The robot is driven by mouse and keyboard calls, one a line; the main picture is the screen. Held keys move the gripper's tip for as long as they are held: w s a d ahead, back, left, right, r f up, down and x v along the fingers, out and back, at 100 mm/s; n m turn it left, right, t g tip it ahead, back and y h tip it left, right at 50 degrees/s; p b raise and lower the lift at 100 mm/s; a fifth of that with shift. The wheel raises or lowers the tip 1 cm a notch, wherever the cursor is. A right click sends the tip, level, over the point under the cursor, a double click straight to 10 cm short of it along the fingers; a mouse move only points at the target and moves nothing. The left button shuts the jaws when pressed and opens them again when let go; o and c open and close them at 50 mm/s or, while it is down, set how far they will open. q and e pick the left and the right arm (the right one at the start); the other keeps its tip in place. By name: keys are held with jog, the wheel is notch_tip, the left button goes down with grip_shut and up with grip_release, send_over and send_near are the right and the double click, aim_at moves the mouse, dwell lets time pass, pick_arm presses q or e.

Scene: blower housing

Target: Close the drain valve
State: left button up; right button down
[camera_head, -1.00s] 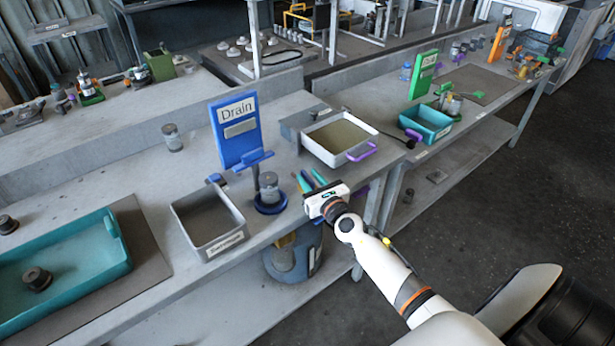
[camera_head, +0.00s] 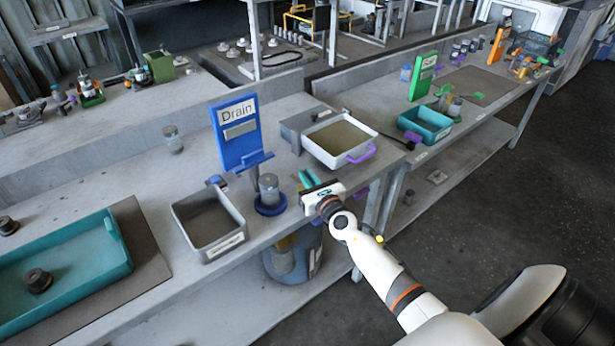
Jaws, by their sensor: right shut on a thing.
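A blue sign marked "Drain" (camera_head: 236,137) stands upright on the grey bench. In front of it, a grey-lidded jar (camera_head: 268,186) stands on a round blue base (camera_head: 270,206). My right gripper (camera_head: 308,179) is just right of the jar, low at the bench's front edge. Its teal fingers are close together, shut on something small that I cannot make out. No valve handle can be clearly picked out; the gripper body may hide it. My left gripper is not in view.
A grey bin (camera_head: 208,222) stands left of the jar. A white tray with a purple handle (camera_head: 362,153) sits behind my right gripper. A teal tray (camera_head: 65,290) lies at the far left. A blue drum (camera_head: 292,262) stands below the bench.

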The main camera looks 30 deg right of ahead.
jog(key=h+p, duration=0.1)
jog(key=m+h+p, duration=0.1)
jog(key=shift+a+r+m+g+h+p, duration=0.1)
jog(key=shift+r+m+g+h+p, duration=0.15)
jog(key=shift+m+g+h+p, duration=0.05)
jog(key=shift+f+m+g+h+p, duration=0.1)
jog(key=shift+m+g+h+p, duration=0.3)
jog(key=shift+m+h, duration=0.5)
jog(key=m+h, duration=0.1)
jog(key=h, duration=0.1)
jog(key=shift+f+g+h, duration=0.1)
jog(key=shift+g+h, duration=0.2)
jog(key=shift+g, duration=0.1)
jog(key=shift+f+m+g+h, duration=0.1)
jog(key=shift+m+g+h, duration=0.9)
jog(key=shift+m+h, duration=0.3)
jog(key=shift+h, duration=0.3)
jog(key=c, duration=1.5)
grip_release()
jog(key=shift+o, duration=0.2)
jog(key=shift+s, duration=0.1)
